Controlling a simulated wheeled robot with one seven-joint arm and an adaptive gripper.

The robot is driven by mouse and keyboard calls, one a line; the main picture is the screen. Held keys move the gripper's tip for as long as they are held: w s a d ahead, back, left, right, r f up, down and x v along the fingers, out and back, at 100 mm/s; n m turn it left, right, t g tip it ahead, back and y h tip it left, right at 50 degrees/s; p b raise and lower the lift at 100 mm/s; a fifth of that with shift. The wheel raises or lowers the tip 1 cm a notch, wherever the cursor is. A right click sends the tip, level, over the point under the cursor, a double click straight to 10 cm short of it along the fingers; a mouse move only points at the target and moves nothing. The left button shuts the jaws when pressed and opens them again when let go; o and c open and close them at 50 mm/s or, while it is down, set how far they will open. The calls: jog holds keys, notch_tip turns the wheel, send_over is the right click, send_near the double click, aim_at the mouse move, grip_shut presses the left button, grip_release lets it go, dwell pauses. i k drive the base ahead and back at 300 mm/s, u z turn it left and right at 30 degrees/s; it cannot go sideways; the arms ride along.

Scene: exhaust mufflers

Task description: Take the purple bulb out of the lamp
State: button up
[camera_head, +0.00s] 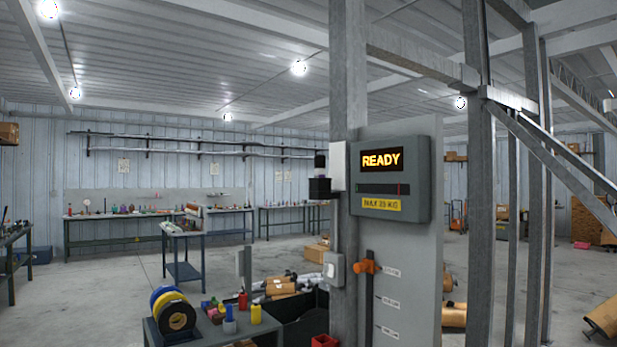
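I cannot make out a purple bulb in the head view. No lamp that I can clearly tell as the task's lamp shows either; only lit ceiling lights are plain to see. A small black cylinder on a dark block (320,187) is fixed beside the steel post, and I cannot tell what it is. My gripper is not in view.
A steel post (347,110) and a grey panel (425,285) with a READY display (381,160) and orange clamp (366,267) stand close in front. A low bench (235,338) holds spools (176,315) and small coloured cylinders. Workbenches line the back wall; open floor (110,270) lies left.

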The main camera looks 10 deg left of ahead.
aim_at(319, 159)
jog(key=z, duration=0.05)
jog(key=k, duration=1.2)
jog(key=u, duration=0.75)
jog(key=i, duration=0.65)
jog(key=u, duration=0.75)
jog(key=i, duration=0.75)
jog(key=z, duration=0.7)
jog(key=i, duration=0.7)
jog(key=z, duration=0.9)
